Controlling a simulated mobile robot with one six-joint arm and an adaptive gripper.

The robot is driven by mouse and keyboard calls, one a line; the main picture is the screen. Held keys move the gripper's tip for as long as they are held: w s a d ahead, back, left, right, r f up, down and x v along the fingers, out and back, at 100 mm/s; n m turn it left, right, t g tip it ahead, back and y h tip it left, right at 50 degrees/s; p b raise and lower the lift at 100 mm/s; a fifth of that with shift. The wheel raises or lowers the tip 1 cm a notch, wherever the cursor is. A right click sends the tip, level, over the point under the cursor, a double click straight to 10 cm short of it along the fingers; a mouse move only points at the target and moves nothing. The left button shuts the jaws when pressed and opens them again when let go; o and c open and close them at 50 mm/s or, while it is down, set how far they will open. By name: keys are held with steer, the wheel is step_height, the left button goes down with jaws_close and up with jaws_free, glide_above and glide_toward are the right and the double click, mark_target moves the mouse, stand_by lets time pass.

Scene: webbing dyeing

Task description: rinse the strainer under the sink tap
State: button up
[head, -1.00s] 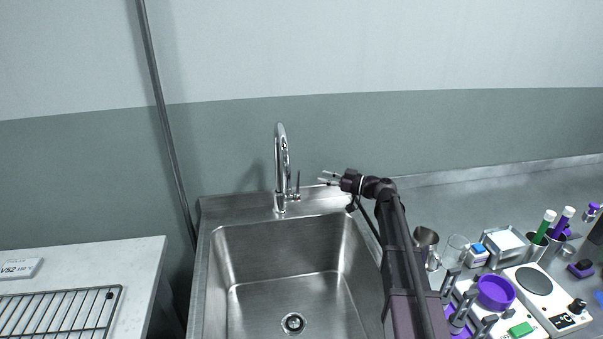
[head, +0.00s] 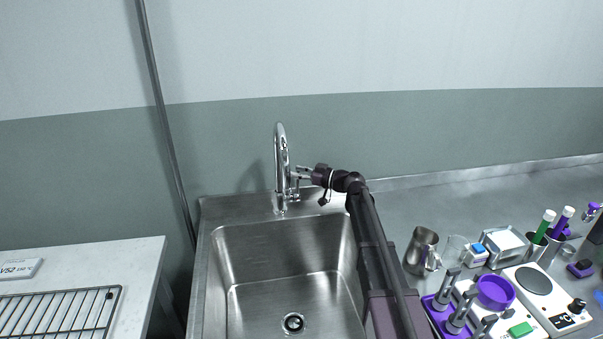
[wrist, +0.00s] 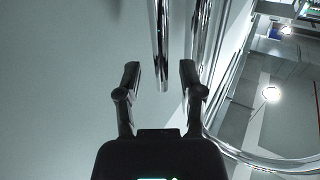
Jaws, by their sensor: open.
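The chrome tap (head: 281,165) stands at the back of the steel sink (head: 235,260), with its lever (head: 297,186) on its right side. My gripper (head: 301,175) is open at the lever from the right, its tips close to the tap's neck. In the wrist view, my open gripper (wrist: 160,76) has a slim chrome bar (wrist: 161,40), seemingly the lever, just ahead of the gap between its fingers. The thicker chrome tube (wrist: 199,45) passes by the right finger. I cannot tell whether either touches. No water shows. I cannot make out a strainer in either view.
A drain (head: 293,323) lies in the empty basin. Right on the counter are a steel pitcher (head: 421,250), a glass beaker (head: 455,250), a purple bowl (head: 495,291) and a hot plate (head: 536,281). A wire rack (head: 60,311) lies on the white table at left.

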jaws_close()
steer(key=shift+s, duration=0.1)
steer(key=shift+s+d+f+n+y+b, duration=0.15)
steer(key=shift+s+n+y+b, duration=0.2)
steer(key=shift+b, duration=0.25)
steer(key=shift+s+n, duration=0.15)
steer(key=shift+n, duration=0.1)
jaws_free()
